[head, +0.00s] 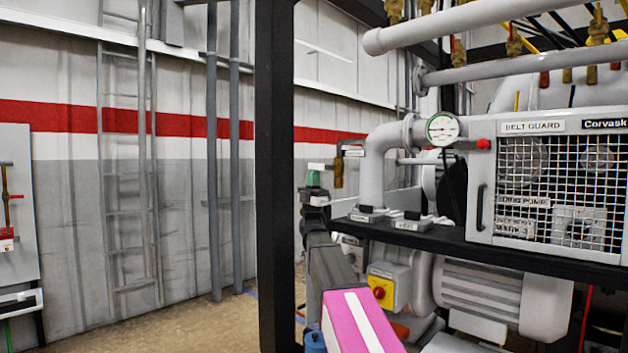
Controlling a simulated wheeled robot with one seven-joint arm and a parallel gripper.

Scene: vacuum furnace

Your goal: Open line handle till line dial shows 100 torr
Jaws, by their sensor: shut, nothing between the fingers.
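A round white dial with a green rim (442,128) sits on the grey pipe, left of the belt guard; its reading is too small to make out. A thin pipe runs left from the big elbow to a brass-coloured valve part (338,176) that hangs down. I cannot tell for sure which part is the line handle. My arm reaches up from the bottom middle, and my gripper (316,170) is at its far end, just left of the brass part. The gripper is shut, with nothing seen held. I cannot tell whether it touches the valve.
A black post (275,180) stands close on the left of my arm. A black shelf (440,238) carries the pipe feet and the meshed belt guard (565,185). A yellow box with a red knob (388,286) is below. Floor at left is open.

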